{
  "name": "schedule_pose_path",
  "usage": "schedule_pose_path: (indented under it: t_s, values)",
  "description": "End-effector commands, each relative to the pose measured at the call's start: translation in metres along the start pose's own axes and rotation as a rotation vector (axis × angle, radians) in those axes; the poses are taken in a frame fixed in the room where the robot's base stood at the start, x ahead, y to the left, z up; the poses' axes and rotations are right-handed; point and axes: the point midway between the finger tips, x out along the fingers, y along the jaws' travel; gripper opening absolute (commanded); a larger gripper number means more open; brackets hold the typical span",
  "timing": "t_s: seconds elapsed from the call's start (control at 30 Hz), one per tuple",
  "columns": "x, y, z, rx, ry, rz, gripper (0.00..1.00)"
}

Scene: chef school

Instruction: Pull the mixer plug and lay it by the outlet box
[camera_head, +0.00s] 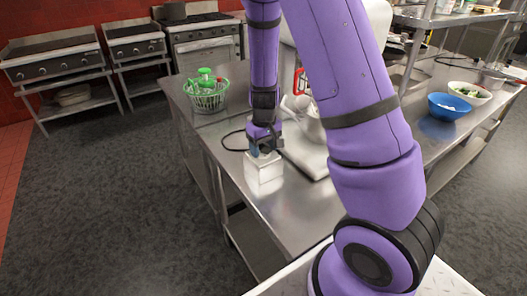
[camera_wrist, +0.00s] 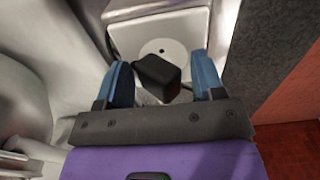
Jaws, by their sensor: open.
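The white outlet box (camera_head: 264,172) stands on the steel counter near its left edge. In the wrist view its pale top (camera_wrist: 184,22) shows a round disc with a small dark hole. The black plug (camera_wrist: 158,77) is in front of part of this disc, between my fingers. I cannot tell whether it is seated in the box. My gripper (camera_wrist: 161,62) is open, its blue fingers on either side of the plug with gaps showing. In the head view my gripper (camera_head: 264,150) is just over the box and hides the plug. The mixer (camera_head: 378,18) is mostly hidden behind my arm.
A black cord (camera_head: 233,141) loops on the counter left of my gripper. A green basket (camera_head: 207,98) with bottles stands at the counter's far left corner. A metal bowl (camera_head: 309,127) is behind my arm. A blue bowl (camera_head: 449,107) stands to the right. The counter's front left is clear.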

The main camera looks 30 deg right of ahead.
Motion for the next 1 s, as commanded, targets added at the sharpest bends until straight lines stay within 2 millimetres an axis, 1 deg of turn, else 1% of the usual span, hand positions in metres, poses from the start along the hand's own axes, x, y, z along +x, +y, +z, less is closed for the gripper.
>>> schedule_pose_path:
  t_s: [0.03, 0.43, 0.47, 0.5, 0.57, 0.6, 0.63, 0.67, 0.87, 1.0]
  values:
    - [0.0020, 0.0013, 0.0026, 0.003, -0.007, 0.001, 0.68]
    - [0.0020, 0.0027, 0.0026, 0.003, -0.007, 0.001, 0.68]
    - [0.0020, 0.0028, 0.0026, 0.003, -0.007, 0.001, 0.55]
    - [0.0020, 0.0027, 0.0026, 0.003, -0.007, 0.001, 0.46]
    - [0.0020, 0.0024, 0.0026, 0.003, -0.007, 0.000, 0.32]
    - [0.0020, 0.0021, 0.0026, 0.002, -0.007, 0.000, 0.23]
    - [0.0020, 0.0019, 0.0026, 0.002, -0.007, 0.000, 0.16]
    - [0.0020, 0.0018, 0.0025, 0.002, -0.007, 0.000, 0.12]
    - [0.0011, 0.0009, 0.0022, 0.000, -0.007, -0.001, 0.12]
    - [-0.0037, 0.0008, 0.0014, -0.002, -0.004, -0.001, 0.11]
